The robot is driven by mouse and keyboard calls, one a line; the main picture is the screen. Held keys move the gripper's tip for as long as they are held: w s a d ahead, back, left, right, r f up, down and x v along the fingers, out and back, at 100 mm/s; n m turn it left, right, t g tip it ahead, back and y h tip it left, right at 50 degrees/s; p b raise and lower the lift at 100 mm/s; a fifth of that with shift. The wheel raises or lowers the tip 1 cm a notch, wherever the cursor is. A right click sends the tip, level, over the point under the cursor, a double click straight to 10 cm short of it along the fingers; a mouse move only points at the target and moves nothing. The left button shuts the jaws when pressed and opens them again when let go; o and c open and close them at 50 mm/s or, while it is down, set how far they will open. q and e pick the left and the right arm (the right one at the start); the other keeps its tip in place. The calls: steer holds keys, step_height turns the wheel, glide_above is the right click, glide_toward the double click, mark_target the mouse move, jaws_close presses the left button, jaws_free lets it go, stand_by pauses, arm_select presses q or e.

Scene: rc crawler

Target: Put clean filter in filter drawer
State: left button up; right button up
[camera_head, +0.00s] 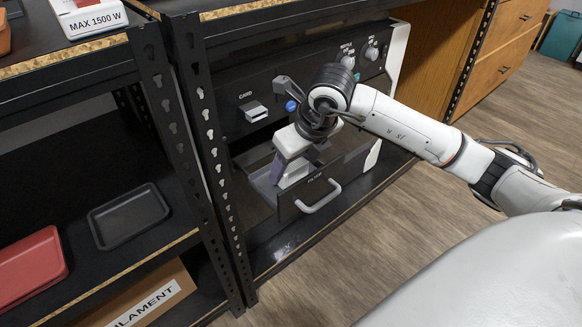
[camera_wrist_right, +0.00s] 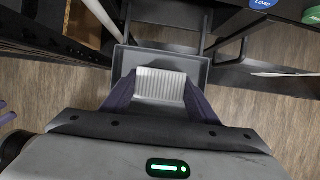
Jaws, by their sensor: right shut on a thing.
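The filter drawer (camera_head: 277,197), a dark box with a pale curved handle and a FILTER label, stands pulled out from the front of the dark machine. It also shows in the right wrist view (camera_wrist_right: 122,62). The white ribbed filter (camera_wrist_right: 160,84) is between the purple fingers of my right gripper (camera_wrist_right: 158,98), which is shut on it. In the head view, the right gripper (camera_head: 283,172) points down into the open drawer with the filter (camera_head: 294,174) between its fingers. I cannot tell whether the filter touches the drawer floor. Small purple tips at the wrist view's left edge may be my left gripper's.
The machine has a card slot (camera_head: 254,111), a blue LOAD button (camera_head: 291,106) and knobs (camera_head: 371,51). A black rack post (camera_head: 205,130) stands close left of the drawer. A black tray (camera_head: 128,216) and a red tray (camera_head: 30,268) lie on the left shelf.

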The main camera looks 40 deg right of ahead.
steer(key=shift+f, duration=0.2)
steer(key=o, duration=1.1)
arm_select(q)
steer(key=shift+r, duration=0.1)
arm_select(e)
steer(key=shift+o, duration=0.2)
steer(key=shift+r, duration=0.3)
arm_select(q)
steer(key=shift+s+a+n+y+p, duration=0.2)
steer(key=shift+a+p, duration=0.3)
steer(key=shift+p, duration=0.4)
steer(key=shift+s+a+n+y+p, duration=0.15)
steer(key=shift+a+y+p, duration=0.25)
steer(key=shift+p, duration=0.45)
arm_select(e)
steer(key=v, duration=1.1)
steer(key=shift+s+r, duration=0.15)
steer(key=shift+r, duration=0.25)
arm_select(q)
steer(key=shift+a, duration=0.1)
arm_select(e)
steer(key=shift+a, duration=0.1)
